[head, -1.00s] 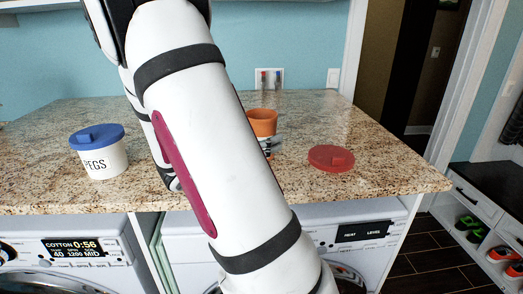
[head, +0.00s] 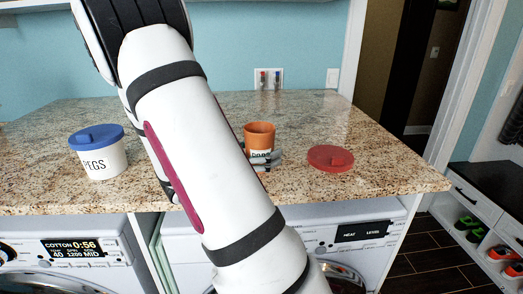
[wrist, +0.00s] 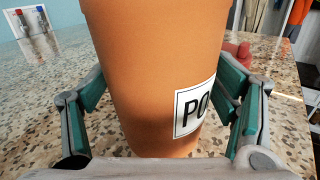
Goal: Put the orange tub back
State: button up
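The orange tub (head: 259,134) is upright over the granite counter, right of my arm in the head view, with a white label partly visible. In the wrist view the tub (wrist: 150,75) fills the middle, and its label reads "PO" before the curve hides the rest. My gripper (wrist: 165,100) has a finger on each side of the tub, with the pads against its sides. In the head view my gripper (head: 265,159) is low, close to the counter. I cannot tell whether the tub's base touches the counter.
A white tub marked PEGS with a blue lid (head: 98,152) stands at left on the counter (head: 330,115). A red lid (head: 330,158) lies to the right of the orange tub. Washing machines stand below. The counter's back right is clear.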

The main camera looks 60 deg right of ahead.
jog(key=shift+r, duration=0.1)
jog(key=shift+a+r, duration=0.1)
jog(key=shift+a, duration=0.05)
jog(key=b+v, duration=0.1)
jog(key=v, duration=1)
jog(key=shift+a, duration=0.25)
jog(key=s+a+m+y, duration=0.7)
jog(key=s+m+y, duration=0.1)
jog(key=s+y, duration=0.15)
jog(key=s+a+r+m+t+y, duration=0.1)
jog(key=a+r+m+t+y, duration=0.1)
jog(key=a, duration=0.6)
jog(key=s+a+r+m+t+y, duration=0.1)
jog(key=a+r+m+t+y, duration=0.1)
jog(key=a+m+t+y, duration=0.2)
jog(key=a+t+y, duration=0.2)
jog(key=a+t, duration=0.1)
jog(key=a, duration=0.1)
jog(key=shift+r+m, duration=0.15)
jog(key=shift+m, duration=0.25)
jog(key=shift+s, duration=0.15)
